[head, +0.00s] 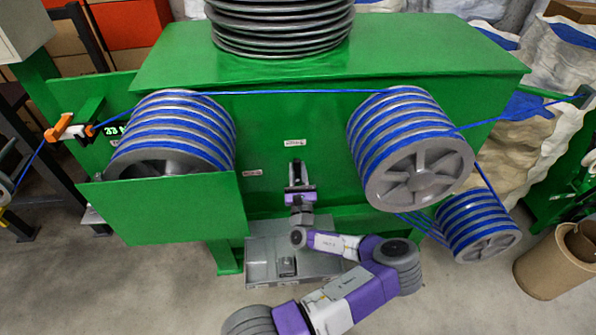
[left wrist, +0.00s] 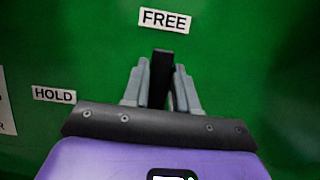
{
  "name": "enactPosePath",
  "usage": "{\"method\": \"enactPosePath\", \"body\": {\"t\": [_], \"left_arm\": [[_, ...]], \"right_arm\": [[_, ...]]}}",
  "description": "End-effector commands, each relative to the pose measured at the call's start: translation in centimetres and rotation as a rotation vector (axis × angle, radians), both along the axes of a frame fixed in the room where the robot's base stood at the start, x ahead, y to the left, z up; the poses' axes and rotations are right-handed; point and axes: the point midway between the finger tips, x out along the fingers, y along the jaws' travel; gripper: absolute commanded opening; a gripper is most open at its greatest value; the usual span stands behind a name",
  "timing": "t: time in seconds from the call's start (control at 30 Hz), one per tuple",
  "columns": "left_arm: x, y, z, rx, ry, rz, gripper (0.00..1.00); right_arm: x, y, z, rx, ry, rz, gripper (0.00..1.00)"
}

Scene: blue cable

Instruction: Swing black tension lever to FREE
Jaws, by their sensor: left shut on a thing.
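The black tension lever (left wrist: 161,70) stands upright on the green machine panel, its tip just below the FREE label (left wrist: 165,19). The HOLD label (left wrist: 54,94) is to its lower left. My left gripper (left wrist: 161,84) is shut on the lever, one grey finger on each side of it. In the head view my left gripper (head: 298,186) is at the panel's middle, the dark lever (head: 296,168) showing above it and the FREE label (head: 294,142) higher up. The lever's lower part is hidden by the gripper. My right gripper is not in view.
Blue cable winds around the left grooved drum (head: 172,125), the right drum (head: 405,140) and a smaller lower drum (head: 478,225). A green guard plate (head: 165,212) juts out left of my gripper. A grey tray (head: 262,262) lies below. A cardboard tube (head: 552,265) stands at right.

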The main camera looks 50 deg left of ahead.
Motion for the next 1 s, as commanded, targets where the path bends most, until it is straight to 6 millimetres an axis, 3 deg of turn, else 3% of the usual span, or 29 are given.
{"method": "enactPosePath", "body": {"t": [0.03,0.17,0.47,1.0], "left_arm": [[0.0,0.0,-0.3,-0.004,0.006,0.000,0.32],[0.0,0.0,-0.2,-0.003,0.004,0.000,0.49],[-0.1,-0.2,-0.2,-0.002,0.002,-0.001,0.49],[-4.0,-5.6,-2.9,-0.003,0.004,-0.001,0.49]], "right_arm": [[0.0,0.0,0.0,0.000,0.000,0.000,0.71],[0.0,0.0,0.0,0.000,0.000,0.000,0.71],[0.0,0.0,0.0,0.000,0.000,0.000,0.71],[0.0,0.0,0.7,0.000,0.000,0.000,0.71]]}}
